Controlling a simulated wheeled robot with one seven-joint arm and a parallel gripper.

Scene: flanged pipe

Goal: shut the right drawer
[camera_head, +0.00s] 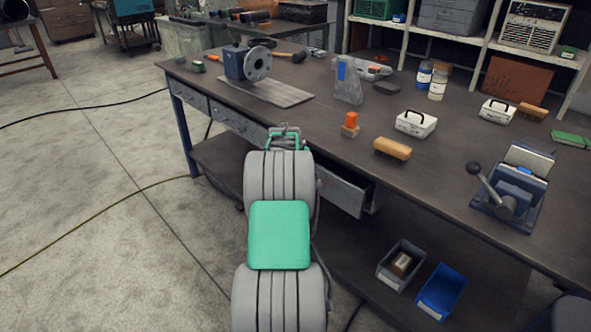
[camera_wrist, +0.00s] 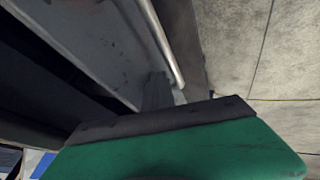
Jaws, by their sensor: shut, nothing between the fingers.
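The right drawer (camera_head: 347,192) is grey metal and sticks out from under the front of the workbench (camera_head: 330,115). My arm hides its left part in the head view. My gripper (camera_head: 285,134) is green with dark fingers and is at the bench's front edge, up and left of the visible part of the drawer. In the wrist view the gripper (camera_wrist: 163,93) is shut and empty, its fingertips close to a grey metal panel (camera_wrist: 90,35) with a pale bar handle (camera_wrist: 164,42). I cannot tell whether they touch it.
Two other drawer fronts (camera_head: 240,122) to the left look flush. A flanged pipe part (camera_head: 247,63), an orange-topped item (camera_head: 350,124), a brush (camera_head: 392,148) and a vise (camera_head: 511,190) stand on the bench. Bins (camera_head: 401,264) sit on the lower shelf. The floor at left is clear apart from cables.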

